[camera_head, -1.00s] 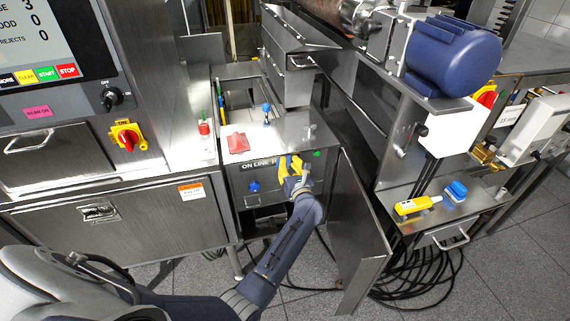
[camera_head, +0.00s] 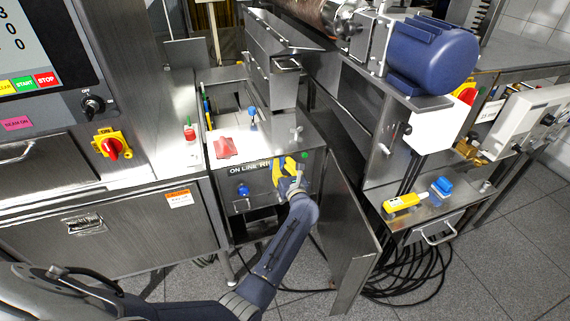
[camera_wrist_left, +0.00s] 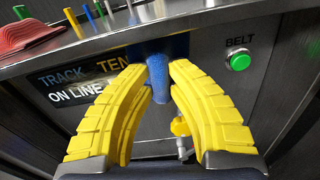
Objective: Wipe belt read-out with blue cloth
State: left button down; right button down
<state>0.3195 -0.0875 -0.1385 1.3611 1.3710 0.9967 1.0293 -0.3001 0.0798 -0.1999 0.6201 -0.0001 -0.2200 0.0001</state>
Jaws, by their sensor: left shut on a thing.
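My left gripper (camera_head: 284,167) has yellow fingers and is at the front panel of the middle machine. In the left wrist view its fingers (camera_wrist_left: 160,78) are closed around a rolled blue piece, apparently the blue cloth (camera_wrist_left: 158,75). The cloth's far end reaches the panel and hides part of the dark read-out (camera_wrist_left: 68,92). The visible lettering says "TRACK TEN" and "ON LINE"; the read-out also shows in the head view (camera_head: 248,169), left of the gripper. The fingers hide most of the cloth there. My right gripper is not in view.
A green button (camera_wrist_left: 239,62) marked BELT is right of the fingers. A blue knob (camera_head: 242,190) is on the panel's left. An open metal door (camera_head: 345,235) stands right of my arm. A shelf at right holds a yellow tool (camera_head: 402,203).

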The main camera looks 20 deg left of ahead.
aim_at(243, 167)
pick_arm(q)
jog(key=shift+s+a, duration=0.85)
jog(key=shift+a, duration=0.1)
jog(key=shift+s+a, duration=0.6)
jog(key=shift+a, duration=0.25)
jog(key=shift+s+a, duration=0.6)
jog(key=shift+a, duration=0.25)
jog(key=shift+s+a, duration=2.55)
jog(key=shift+a, duration=0.15)
jog(key=shift+d, duration=0.1)
jog(key=shift+v, duration=3)
